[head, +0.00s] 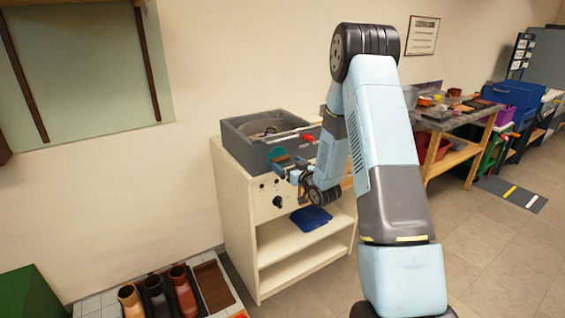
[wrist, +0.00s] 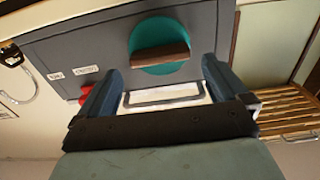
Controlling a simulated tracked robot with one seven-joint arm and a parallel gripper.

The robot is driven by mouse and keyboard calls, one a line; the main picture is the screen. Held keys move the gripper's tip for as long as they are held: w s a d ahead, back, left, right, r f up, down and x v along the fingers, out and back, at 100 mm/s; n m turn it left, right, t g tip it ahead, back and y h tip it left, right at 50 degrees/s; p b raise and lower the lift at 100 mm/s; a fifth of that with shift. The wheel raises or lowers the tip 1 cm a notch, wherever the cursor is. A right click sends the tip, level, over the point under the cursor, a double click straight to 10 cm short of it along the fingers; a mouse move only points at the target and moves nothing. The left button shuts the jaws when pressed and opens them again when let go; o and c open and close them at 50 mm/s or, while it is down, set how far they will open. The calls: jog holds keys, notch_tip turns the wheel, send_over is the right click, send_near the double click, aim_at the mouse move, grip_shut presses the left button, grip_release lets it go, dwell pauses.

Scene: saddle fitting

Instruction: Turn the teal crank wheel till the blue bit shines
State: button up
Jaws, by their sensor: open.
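The teal crank wheel (wrist: 160,45) is on the side of a grey box, with a brown bar handle (wrist: 160,54) across its face. In the head view the wheel (head: 277,153) shows small and partly covered by my gripper (head: 288,167). In the wrist view my gripper (wrist: 160,68) is open, its two dark blue fingers spread on either side of the wheel's lower part. Nothing is held between them. I cannot tell whether the fingers touch the wheel. No shining blue bit can be made out in either view.
The grey box (head: 240,140) stands on a cream cabinet (head: 235,215) with knobs on its front and a blue item (head: 311,218) on its shelf. A red part (wrist: 86,93) juts from the box near the left finger. Boots (head: 155,295) stand on the floor at left.

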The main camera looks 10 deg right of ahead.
aim_at(282, 160)
jog(key=shift+x, duration=2)
